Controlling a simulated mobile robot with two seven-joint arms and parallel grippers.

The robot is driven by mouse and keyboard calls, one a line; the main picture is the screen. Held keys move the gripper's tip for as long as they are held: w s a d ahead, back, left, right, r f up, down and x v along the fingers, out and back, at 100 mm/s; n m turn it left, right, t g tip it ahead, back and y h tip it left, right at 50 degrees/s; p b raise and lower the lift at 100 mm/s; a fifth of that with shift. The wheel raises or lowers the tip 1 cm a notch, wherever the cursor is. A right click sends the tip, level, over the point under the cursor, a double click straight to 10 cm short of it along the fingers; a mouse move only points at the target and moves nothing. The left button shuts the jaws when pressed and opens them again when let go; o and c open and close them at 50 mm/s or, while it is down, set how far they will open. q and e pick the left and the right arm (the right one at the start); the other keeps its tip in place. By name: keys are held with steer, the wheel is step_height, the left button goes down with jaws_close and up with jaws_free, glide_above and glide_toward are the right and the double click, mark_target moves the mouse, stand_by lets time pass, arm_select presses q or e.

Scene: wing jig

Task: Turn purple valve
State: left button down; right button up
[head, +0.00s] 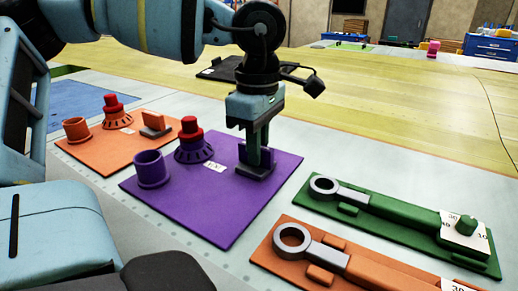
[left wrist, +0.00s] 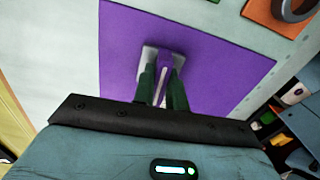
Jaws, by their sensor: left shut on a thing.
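The purple panel (head: 225,215) lies flat on the table and carries a purple cup (head: 151,169), a round purple fitting with a red knob (head: 191,137), and an upright purple bar-shaped handle on a grey base (head: 252,174). I take this bar to be the purple valve's handle. My left gripper (head: 262,155) points straight down at it, with fingers shut on both sides. In the left wrist view the gripper (left wrist: 163,88) holds the narrow purple bar (left wrist: 164,73) between green fingers, above the purple panel (left wrist: 215,60). Fingers hide much of the bar.
An orange panel (head: 92,153) with matching fittings lies to the left. A green board (head: 350,215) and an orange board (head: 290,262), each with a ring-ended tool, lie to the right. A dark flat object (head: 222,70) lies behind the gripper. Yellow floor behind is mostly clear.

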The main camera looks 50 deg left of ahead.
arm_select(q)
steer(key=shift+r+m, duration=0.1)
steer(key=shift+m, duration=0.3)
steer(key=c, duration=1.4)
jaws_free()
steer(key=shift+c, duration=0.2)
steer(key=shift+r, duration=3.85)
